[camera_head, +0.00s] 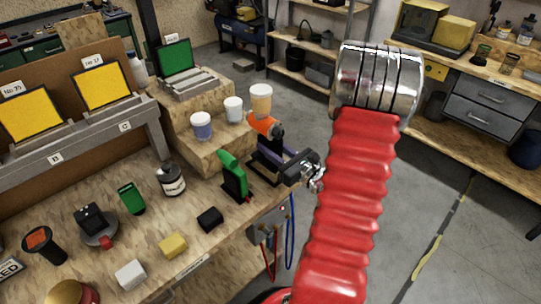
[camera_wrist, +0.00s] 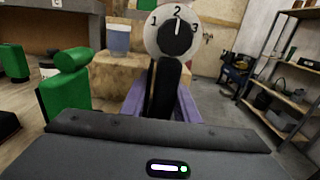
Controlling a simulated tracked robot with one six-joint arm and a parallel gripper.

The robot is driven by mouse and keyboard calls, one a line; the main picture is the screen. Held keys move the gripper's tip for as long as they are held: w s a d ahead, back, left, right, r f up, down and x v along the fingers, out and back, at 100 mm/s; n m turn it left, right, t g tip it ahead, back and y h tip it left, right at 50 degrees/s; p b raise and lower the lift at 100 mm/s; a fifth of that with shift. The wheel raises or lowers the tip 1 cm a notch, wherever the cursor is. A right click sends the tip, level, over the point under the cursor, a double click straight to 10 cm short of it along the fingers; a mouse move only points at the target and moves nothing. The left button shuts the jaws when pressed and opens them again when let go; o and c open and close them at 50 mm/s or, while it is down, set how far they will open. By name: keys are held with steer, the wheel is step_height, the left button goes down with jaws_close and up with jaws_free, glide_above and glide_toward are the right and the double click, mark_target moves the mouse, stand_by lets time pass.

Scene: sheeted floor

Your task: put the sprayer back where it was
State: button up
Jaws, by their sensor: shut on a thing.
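The sprayer (camera_head: 265,126) has an orange and black body with a pale orange cup on top. It is upright at the right end of the workbench (camera_head: 130,245), beside the wooden stepped block. In the wrist view its round back with a 1-2-3 dial (camera_wrist: 177,32) and black handle face me. My gripper (camera_head: 268,162) has purple fingers, one on each side of the handle; they also show in the wrist view (camera_wrist: 162,105). It is shut on the sprayer. I cannot tell whether the sprayer's foot touches the bench; its lower part is partly hidden.
A green-and-black tool (camera_head: 233,177) stands close left of my gripper. Open floor (camera_head: 300,110) lies beyond the bench's right edge.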

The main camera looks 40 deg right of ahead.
steer(key=shift+f, duration=1.8)
steer(key=shift+f, duration=0.1)
steer(key=o, duration=0.7)
steer(key=shift+c, duration=0.2)
steer(key=shift+s, duration=0.1)
steer(key=shift+s, duration=0.25)
steer(key=s, duration=1.1)
steer(key=shift+s+d, duration=0.15)
steer(key=shift+s, duration=0.05)
steer(key=shift+f, duration=0.1)
